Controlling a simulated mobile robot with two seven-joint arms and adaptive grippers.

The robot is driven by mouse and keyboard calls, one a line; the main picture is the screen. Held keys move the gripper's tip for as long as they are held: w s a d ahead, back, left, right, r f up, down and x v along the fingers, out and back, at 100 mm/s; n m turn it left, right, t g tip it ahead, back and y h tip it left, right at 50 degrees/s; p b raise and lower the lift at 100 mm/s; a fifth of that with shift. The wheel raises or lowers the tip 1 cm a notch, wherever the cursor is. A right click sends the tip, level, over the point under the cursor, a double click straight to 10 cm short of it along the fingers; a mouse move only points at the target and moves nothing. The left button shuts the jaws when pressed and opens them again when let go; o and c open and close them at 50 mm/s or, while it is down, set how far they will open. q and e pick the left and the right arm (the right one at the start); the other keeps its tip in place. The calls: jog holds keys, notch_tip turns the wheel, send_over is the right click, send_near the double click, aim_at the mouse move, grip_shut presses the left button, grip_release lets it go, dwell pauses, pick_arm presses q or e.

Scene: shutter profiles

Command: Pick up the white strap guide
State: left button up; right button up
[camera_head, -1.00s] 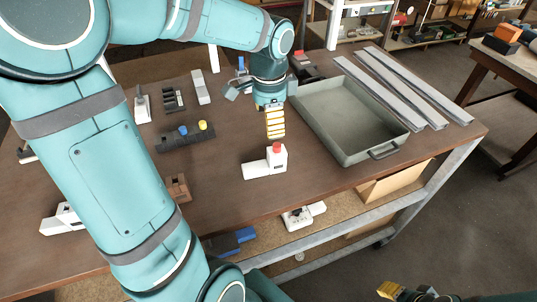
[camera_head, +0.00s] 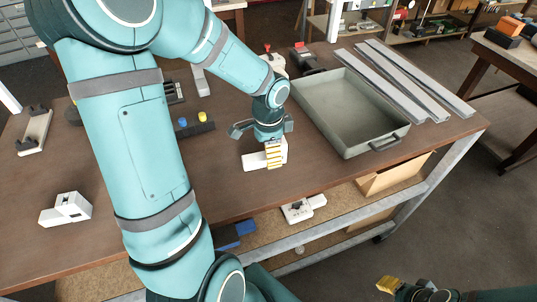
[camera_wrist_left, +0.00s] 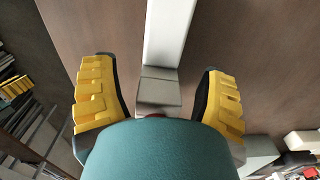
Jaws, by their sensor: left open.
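The white strap guide (camera_head: 256,161), a low white piece with an upright block at its right end, lies on the brown table near its front edge. In the left wrist view it is a long pale bar with a grey-looking block (camera_wrist_left: 158,90); a bit of red shows at the block's near edge. My left gripper (camera_head: 273,158) points down over the block, partly hiding it. Its yellow fingers are open, one on each side of the block with gaps in the left wrist view (camera_wrist_left: 157,72). My right gripper (camera_head: 401,290) is partly in view at the bottom right.
A grey tray (camera_head: 345,151) stands just right of my left gripper, with long metal profiles (camera_head: 405,85) beyond. A dark block with a blue and a yellow knob (camera_head: 197,129) lies to the left. Another white part (camera_head: 66,209) sits at the front left.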

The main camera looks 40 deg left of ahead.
pick_arm(q)
jog(key=shift+f, duration=0.1)
grip_shut()
dwell(0.3)
